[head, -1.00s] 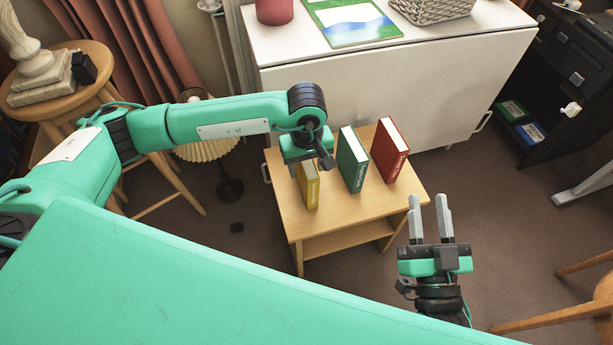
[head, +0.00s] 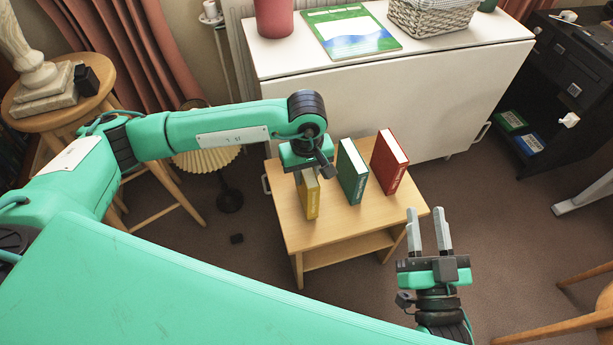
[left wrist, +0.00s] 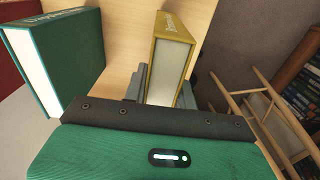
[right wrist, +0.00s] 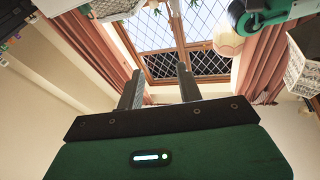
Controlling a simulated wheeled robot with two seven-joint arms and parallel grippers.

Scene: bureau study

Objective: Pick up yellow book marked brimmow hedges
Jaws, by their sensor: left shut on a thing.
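The yellow book (head: 312,203) is upright at the left side of the small wooden table (head: 340,220). Whether its lower edge touches the tabletop I cannot tell. My left gripper (head: 303,174) is over it from above, shut on it, and hides its upper part in the head view. In the left wrist view the yellow book (left wrist: 172,58) is between the grey fingers; the lettering on its spine is too small to read. My right gripper (head: 428,230) is open and empty, in front of the table's right side.
A green book (head: 352,175) stands just right of the yellow one, and a red book (head: 388,163) beyond it. A white cabinet (head: 400,95) is behind the table. A wooden stool (head: 60,112) and a pleated lamp (head: 205,160) are at left. The table's front is clear.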

